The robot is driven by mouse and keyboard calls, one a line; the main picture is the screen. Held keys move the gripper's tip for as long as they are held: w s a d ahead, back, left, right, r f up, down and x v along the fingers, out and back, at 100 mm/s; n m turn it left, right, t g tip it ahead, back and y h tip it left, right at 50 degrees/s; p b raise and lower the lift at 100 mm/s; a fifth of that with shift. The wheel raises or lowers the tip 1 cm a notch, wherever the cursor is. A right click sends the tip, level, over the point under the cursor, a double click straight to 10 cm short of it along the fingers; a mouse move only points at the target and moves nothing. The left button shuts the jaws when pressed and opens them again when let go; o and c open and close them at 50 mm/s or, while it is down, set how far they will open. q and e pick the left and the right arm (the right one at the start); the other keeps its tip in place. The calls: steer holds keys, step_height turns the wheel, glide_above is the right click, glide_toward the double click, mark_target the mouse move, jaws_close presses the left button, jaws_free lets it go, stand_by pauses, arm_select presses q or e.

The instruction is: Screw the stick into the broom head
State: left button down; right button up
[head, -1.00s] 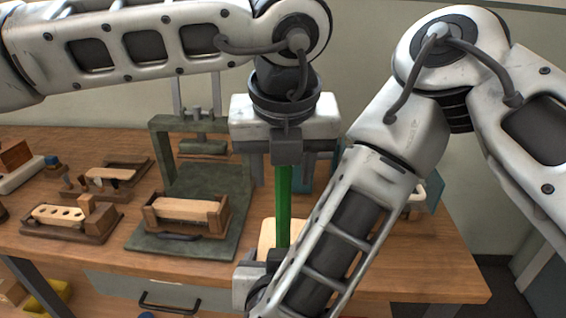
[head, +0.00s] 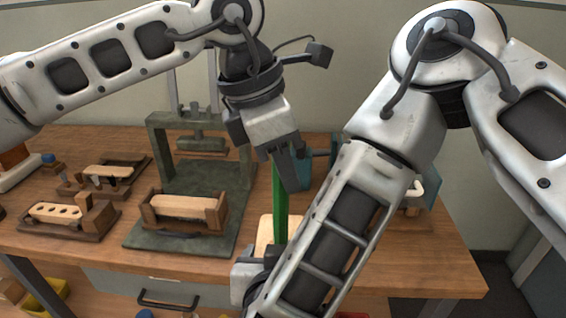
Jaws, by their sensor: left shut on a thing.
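The green stick (head: 281,215) stands nearly upright near the middle of the table. My left gripper (head: 284,167) comes down from above and is shut on the upper part of the stick. The stick's lower end is hidden behind my right arm and gripper.
A green press stand (head: 190,235) with a wooden block (head: 188,207) in a cradle stands left of the stick. Wooden fixtures (head: 72,212) lie further left. A teal container (head: 322,165) is behind the stick. The wooden table (head: 420,265) is clear at the front right.

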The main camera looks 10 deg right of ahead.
arm_select(q)
steer(key=m+g+y, duration=0.1)
steer(key=m, duration=0.7)
steer(key=m+g+y, duration=0.1)
steer(key=m+y, duration=0.1)
steer(key=m, duration=0.7)
steer(key=m+g+y, duration=0.1)
steer(key=m+y, duration=0.1)
steer(key=m, duration=0.6)
steer(key=shift+s+a+m, duration=0.2)
steer(key=shift+a+m, duration=0.1)
steer(key=shift+a, duration=0.1)
steer(key=c, duration=1.2)
jaws_free()
steer(key=shift+f, duration=0.1)
steer(key=shift+c, duration=0.2)
steer(key=v, duration=0.7)
steer(key=shift+d+r, duration=0.15)
steer(key=shift+r, duration=0.1)
steer(key=shift+w, duration=0.1)
